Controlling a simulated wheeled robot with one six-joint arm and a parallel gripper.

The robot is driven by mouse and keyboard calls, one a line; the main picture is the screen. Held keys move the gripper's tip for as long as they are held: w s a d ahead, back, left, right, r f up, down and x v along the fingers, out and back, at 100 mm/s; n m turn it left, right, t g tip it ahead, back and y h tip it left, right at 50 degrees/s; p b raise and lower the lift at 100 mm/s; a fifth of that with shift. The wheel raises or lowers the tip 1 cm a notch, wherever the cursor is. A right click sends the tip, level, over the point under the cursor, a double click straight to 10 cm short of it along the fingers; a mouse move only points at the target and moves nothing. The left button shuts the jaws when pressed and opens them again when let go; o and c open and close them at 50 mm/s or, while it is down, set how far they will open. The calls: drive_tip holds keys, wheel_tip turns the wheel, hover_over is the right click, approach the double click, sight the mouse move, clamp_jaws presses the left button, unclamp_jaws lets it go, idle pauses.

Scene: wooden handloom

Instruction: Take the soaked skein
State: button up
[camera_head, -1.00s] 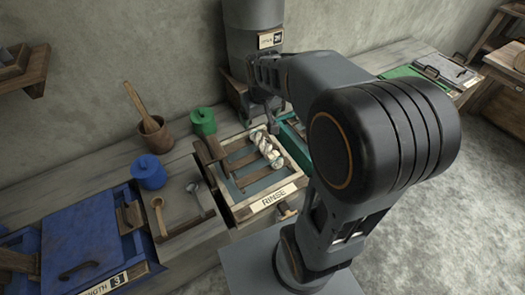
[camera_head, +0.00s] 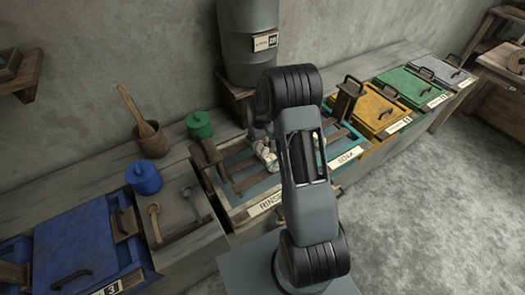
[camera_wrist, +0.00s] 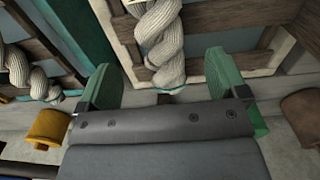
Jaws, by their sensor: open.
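In the wrist view my gripper (camera_wrist: 162,84) is open, its green fingers apart and nothing held between them. A twisted cream skein (camera_wrist: 163,38) hangs just beyond the fingertips, roughly in line with the gap. A second twisted skein (camera_wrist: 30,72) lies to the left. In the head view a pale skein (camera_head: 266,154) shows at the right side of the RINSE bath (camera_head: 232,208). A pale sliver (camera_head: 318,152) shows over the SOAK bath (camera_head: 344,158) beside my arm. My arm hides most of the gripper there. I cannot tell which bath's skein faces the fingers.
A grey barrel (camera_head: 247,45) stands behind the baths. Yellow (camera_head: 383,108) and green (camera_head: 412,88) lidded boxes stand to the right. A blue lidded box (camera_head: 75,245), blue pot (camera_head: 143,176), green pot (camera_head: 199,125) and wooden mortar (camera_head: 151,140) stand to the left.

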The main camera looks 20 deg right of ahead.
sight(262, 148)
drive_tip(key=shift+s+f+p, duration=0.1)
drive_tip(key=shift+f+p, duration=0.7)
drive_tip(key=shift+f, duration=2.55)
drive_tip(key=c, duration=1.1)
